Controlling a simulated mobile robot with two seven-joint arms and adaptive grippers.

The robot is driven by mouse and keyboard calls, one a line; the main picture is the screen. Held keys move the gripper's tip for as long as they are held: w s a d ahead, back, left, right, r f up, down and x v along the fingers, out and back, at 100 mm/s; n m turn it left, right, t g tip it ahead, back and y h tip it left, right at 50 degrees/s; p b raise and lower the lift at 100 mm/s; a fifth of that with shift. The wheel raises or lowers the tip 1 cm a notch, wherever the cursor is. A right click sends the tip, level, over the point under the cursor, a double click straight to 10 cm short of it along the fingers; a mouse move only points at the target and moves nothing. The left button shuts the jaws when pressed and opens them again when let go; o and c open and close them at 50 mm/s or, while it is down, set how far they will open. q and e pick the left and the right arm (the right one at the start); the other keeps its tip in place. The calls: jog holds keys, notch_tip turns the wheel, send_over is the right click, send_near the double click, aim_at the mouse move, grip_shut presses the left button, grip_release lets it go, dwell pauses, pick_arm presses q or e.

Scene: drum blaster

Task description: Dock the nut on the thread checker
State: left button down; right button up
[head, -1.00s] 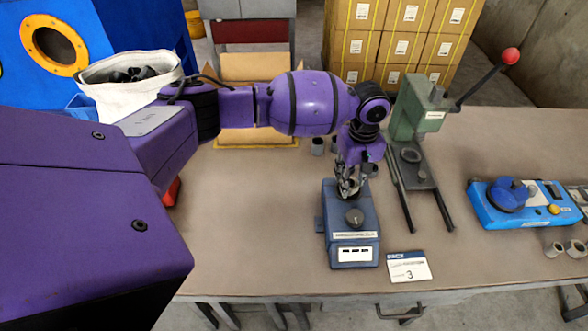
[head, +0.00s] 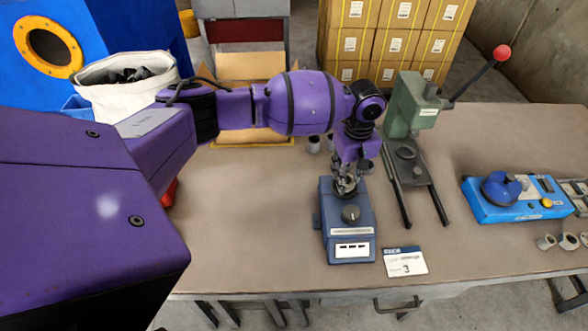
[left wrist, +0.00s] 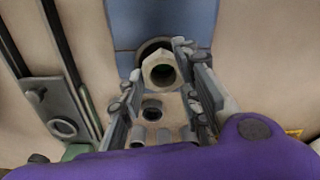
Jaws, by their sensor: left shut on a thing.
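The thread checker (head: 349,234) is a blue-grey box with a dark dial on top and a white label on its front, standing near the middle of the bench. My left gripper (head: 345,186) points down over its far end. In the left wrist view, a pale hexagonal nut (left wrist: 161,72) sits between the two fingers of the left gripper (left wrist: 158,78), which is shut on it. Behind the nut, a dark round ring shows at the end of the checker (left wrist: 165,18). I cannot tell whether the nut touches the checker. My right gripper is out of view.
A green lever press (head: 407,112) with two dark rails stands close to the right of the checker. A blue device (head: 515,197) sits further right. A card (head: 405,262) lies by the checker. Several grey cylinders stand beyond it.

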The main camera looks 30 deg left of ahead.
pick_arm(q)
jog(key=shift+w+f, duration=0.1)
jog(key=shift+f, duration=0.45)
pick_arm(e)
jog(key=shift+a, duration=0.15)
pick_arm(q)
jog(key=c, duration=1.6)
grip_release()
jog(key=shift+o, duration=0.2)
jog(key=shift+r+p, duration=0.7)
jog(key=shift+r, duration=0.7)
notch_tip(320, 180, up, 8)
jog(key=p, duration=0.2)
jog(key=shift+r, duration=0.15)
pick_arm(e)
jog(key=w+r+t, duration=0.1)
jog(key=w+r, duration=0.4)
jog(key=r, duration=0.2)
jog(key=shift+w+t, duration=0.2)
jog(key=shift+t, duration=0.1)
